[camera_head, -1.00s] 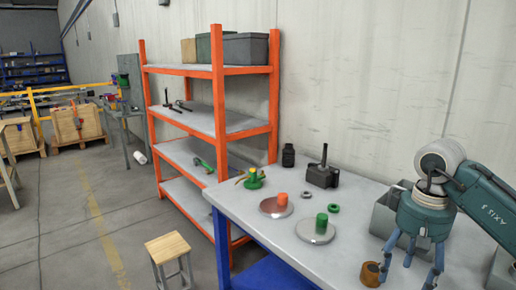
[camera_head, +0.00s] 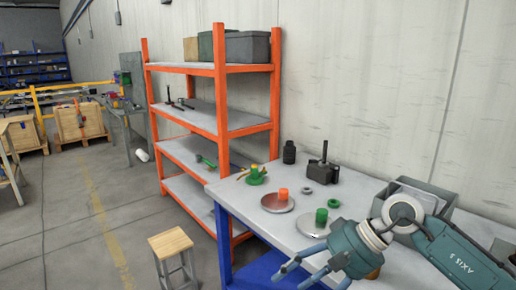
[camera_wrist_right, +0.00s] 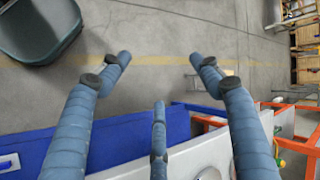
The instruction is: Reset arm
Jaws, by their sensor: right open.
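My right gripper (camera_head: 296,276) reaches in from the right over the front part of the workbench (camera_head: 300,238). Its fingers are spread and empty, pointing left past the bench's front edge. In the right wrist view, the three blue fingers of the gripper (camera_wrist_right: 160,62) stand apart with only floor and bench edge beyond them. On the bench are a disc with a red-orange cylinder (camera_head: 283,194) and a disc with a green cylinder (camera_head: 321,217). A brown ring-like part (camera_head: 375,273) is mostly hidden behind the gripper. My left gripper is not in view.
A green part with yellow (camera_head: 255,177), a black block with a rod (camera_head: 323,172), a black bottle-like part (camera_head: 289,152) and small rings stand farther back. A grey bin (camera_head: 440,190) is behind my arm. An orange shelf (camera_head: 222,120) and a stool (camera_head: 170,243) stand left.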

